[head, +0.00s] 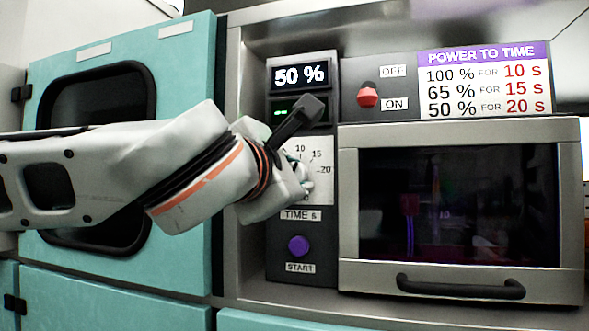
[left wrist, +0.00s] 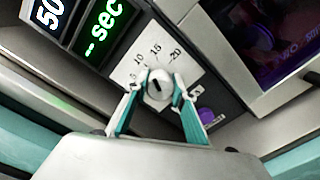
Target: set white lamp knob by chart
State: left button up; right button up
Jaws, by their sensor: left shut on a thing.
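The white lamp knob (left wrist: 159,88) sits on a white dial plate (head: 318,160) marked with 10, 15 and 20, above the TIME s label. My left gripper (left wrist: 158,84) is shut on the knob, with a teal-backed finger on each side. In the head view my left gripper (head: 302,178) mostly hides the knob. A dark mark shows on the knob's face, but I cannot tell which number it points at. The chart (head: 485,80) reads 100 % for 10 s, 65 % for 15 s and 50 % for 20 s. The power display (head: 300,75) reads 50 %. My right gripper is not in view.
A green-lit seconds display (left wrist: 101,28) is above the dial. A purple START button (head: 299,246) is below it. A red switch (head: 368,97) is beside the OFF and ON labels. A dark-windowed door (head: 460,285) with a black handle is at the right.

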pick_arm(q)
jog(key=m, duration=0.3)
jog(key=shift+s+r, duration=0.1)
jog(key=shift+r, duration=0.1)
jog(key=shift+m+p, duration=0.45)
jog(key=shift+m, duration=0.35)
jog(key=m, duration=0.2)
jog(key=shift+m, duration=0.3)
jog(key=shift+m+p, duration=0.45)
jog(key=shift+m, duration=0.65)
jog(key=shift+f+m, duration=0.1)
jog(key=shift+m, duration=0.5)
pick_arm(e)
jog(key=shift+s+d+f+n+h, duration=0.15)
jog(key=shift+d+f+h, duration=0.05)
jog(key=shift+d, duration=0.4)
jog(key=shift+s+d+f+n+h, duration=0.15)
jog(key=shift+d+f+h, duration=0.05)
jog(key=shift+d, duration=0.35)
pick_arm(q)
jog(key=shift+m, duration=0.3)
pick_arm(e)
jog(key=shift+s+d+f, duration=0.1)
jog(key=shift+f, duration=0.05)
